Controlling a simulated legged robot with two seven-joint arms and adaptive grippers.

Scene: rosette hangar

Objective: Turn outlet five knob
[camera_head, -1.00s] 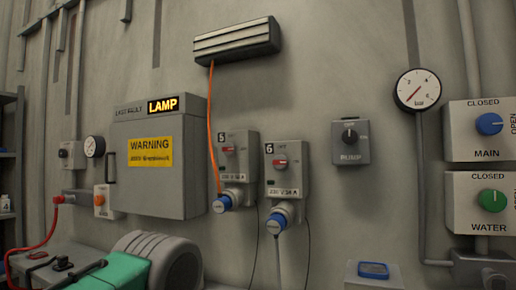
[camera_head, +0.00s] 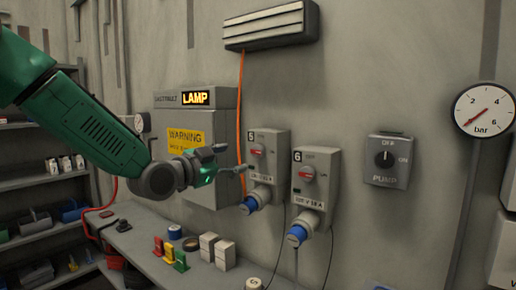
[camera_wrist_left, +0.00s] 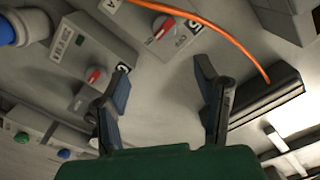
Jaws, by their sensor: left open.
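The outlet five box (camera_head: 268,172) is a grey wall unit with a "5" label and a red knob (camera_head: 257,150). My left gripper (camera_head: 231,158) is open and empty, in front of the wall just left of this box in the head view. In the left wrist view its two fingers are spread apart (camera_wrist_left: 162,68), with bare wall between them. The outlet five knob (camera_wrist_left: 162,27) shows there beyond the fingertips, near the top. Whether a fingertip touches the box I cannot tell. My right gripper is not in view.
The outlet six box (camera_head: 316,180) with its own red knob stands close on the right. An orange cable (camera_head: 240,110) hangs along outlet five's left side. Blue plugs (camera_head: 250,204) sit below. A lamp cabinet (camera_head: 222,150) and a bench (camera_head: 150,250) with small items are nearby.

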